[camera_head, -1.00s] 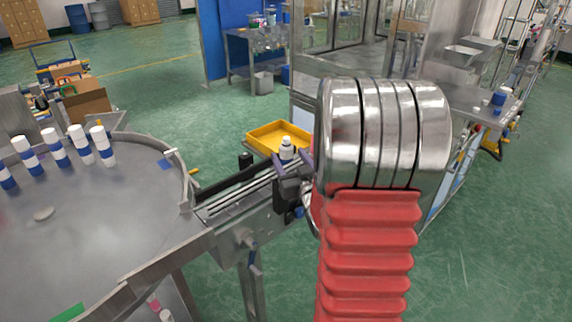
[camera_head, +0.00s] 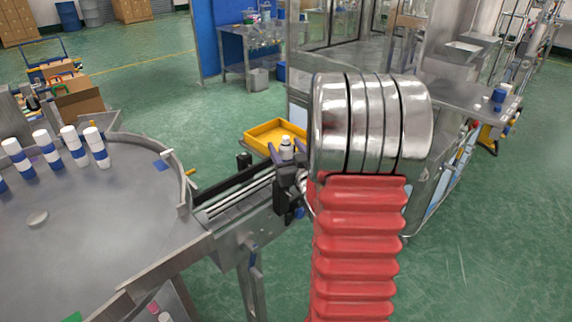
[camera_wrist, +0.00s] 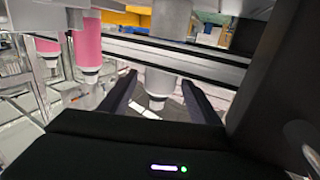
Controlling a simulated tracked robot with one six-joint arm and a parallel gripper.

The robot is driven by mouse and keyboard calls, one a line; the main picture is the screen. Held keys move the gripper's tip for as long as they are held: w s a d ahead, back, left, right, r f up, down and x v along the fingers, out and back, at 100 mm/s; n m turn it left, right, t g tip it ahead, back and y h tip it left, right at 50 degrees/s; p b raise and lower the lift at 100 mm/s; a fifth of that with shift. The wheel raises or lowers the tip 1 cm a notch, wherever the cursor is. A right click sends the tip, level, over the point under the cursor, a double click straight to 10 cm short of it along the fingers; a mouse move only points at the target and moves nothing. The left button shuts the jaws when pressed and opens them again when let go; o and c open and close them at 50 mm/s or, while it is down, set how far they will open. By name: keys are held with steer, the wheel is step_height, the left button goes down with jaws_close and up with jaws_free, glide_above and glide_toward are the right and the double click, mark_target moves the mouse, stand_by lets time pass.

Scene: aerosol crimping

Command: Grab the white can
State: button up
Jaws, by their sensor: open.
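The white can (camera_head: 287,147) stands upright on the narrow conveyor at the end of the round table. It has a narrower top and its lower part is hidden by my gripper. My gripper (camera_head: 286,156) is open at the can, with a dark finger showing on each side of it. In the wrist view the white can (camera_wrist: 169,22) appears between and beyond the open fingers of my gripper (camera_wrist: 159,79). A metal rail crosses in front of the can there. I cannot tell whether either finger touches it.
Conveyor rails (camera_head: 240,196) run beside the can. A yellow tray (camera_head: 270,131) lies behind it. Several white-and-blue cans (camera_head: 75,146) stand on the round metal table (camera_head: 90,235) at left. Pink cans (camera_wrist: 88,45) show left in the wrist view. Steel machinery stands at right.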

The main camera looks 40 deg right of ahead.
steer(key=shift+c, duration=0.3)
steer(key=c, duration=1.4)
steer(key=shift+o, duration=0.2)
steer(key=shift+r, duration=0.15)
step_height(320, 180, up, 10)
steer(key=shift+f, duration=0.1)
